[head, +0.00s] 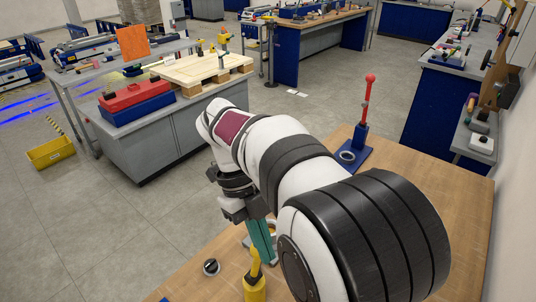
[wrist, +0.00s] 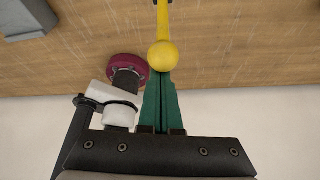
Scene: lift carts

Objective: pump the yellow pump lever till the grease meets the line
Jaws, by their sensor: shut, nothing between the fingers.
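The yellow pump lever (wrist: 163,20) shows in the wrist view as a yellow rod ending in a round ball knob. My gripper (wrist: 161,80) has its green fingers shut together, with nothing between them. The knob overlaps the fingertips in this view; I cannot tell whether they touch. In the head view a yellow post with a yellow arm (head: 255,287) stands at the bottom edge, partly cut off. My gripper's teal fingers (head: 265,256) point down just to the right of it. The grease and the line cannot be made out in either view.
On the wooden bench (head: 460,190), a red lever (head: 369,95) stands upright on a blue base (head: 355,158). A small black knob (head: 211,267) is left of the yellow post. A grey block (wrist: 25,18) shows in the wrist view. The bench's right side is clear.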

